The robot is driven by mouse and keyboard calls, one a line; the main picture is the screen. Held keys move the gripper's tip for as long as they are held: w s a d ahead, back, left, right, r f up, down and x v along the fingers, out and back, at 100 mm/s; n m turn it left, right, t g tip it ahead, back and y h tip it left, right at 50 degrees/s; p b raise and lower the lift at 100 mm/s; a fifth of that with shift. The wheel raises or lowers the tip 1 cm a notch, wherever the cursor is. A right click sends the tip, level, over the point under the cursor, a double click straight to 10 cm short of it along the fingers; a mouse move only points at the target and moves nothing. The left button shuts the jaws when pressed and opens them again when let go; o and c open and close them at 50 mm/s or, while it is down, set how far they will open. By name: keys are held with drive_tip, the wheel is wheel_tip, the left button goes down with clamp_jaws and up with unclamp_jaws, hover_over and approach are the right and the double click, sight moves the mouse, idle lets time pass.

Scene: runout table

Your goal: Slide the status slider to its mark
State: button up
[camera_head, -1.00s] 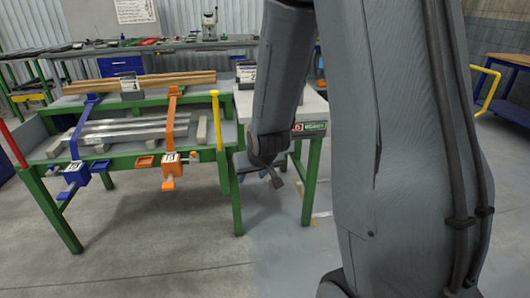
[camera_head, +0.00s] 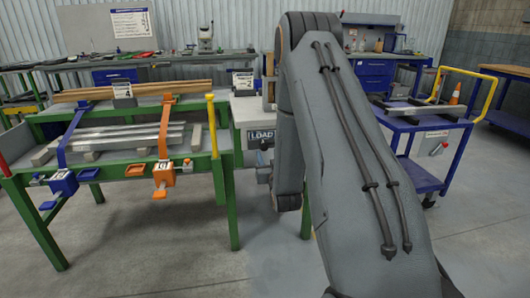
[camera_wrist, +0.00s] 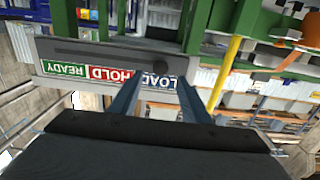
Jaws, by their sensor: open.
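The status slider board (camera_wrist: 90,58) fills the upper middle of the wrist view, upside down. It has a dark slot and a green READY label (camera_wrist: 63,68), a red HOLD label (camera_wrist: 107,73) and a blue LOAD label (camera_wrist: 155,80). A dark round knob (camera_wrist: 160,65), apparently the slider, sits at the LOAD end. My gripper (camera_wrist: 160,84) is open, its two fingers pointing at the board on either side of the knob in the picture. Contact cannot be told.
A green-legged table (camera_head: 110,170) with metal bars, a blue clamp (camera_head: 62,182) and an orange clamp (camera_head: 163,174) stands to the left. A yellow post (camera_head: 212,125) rises near the board. A blue cart (camera_head: 420,178) stands right. Floor in front is clear.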

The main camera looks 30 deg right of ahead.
sight(264, 148)
drive_tip(key=shift+x, duration=2.55)
clamp_jaws()
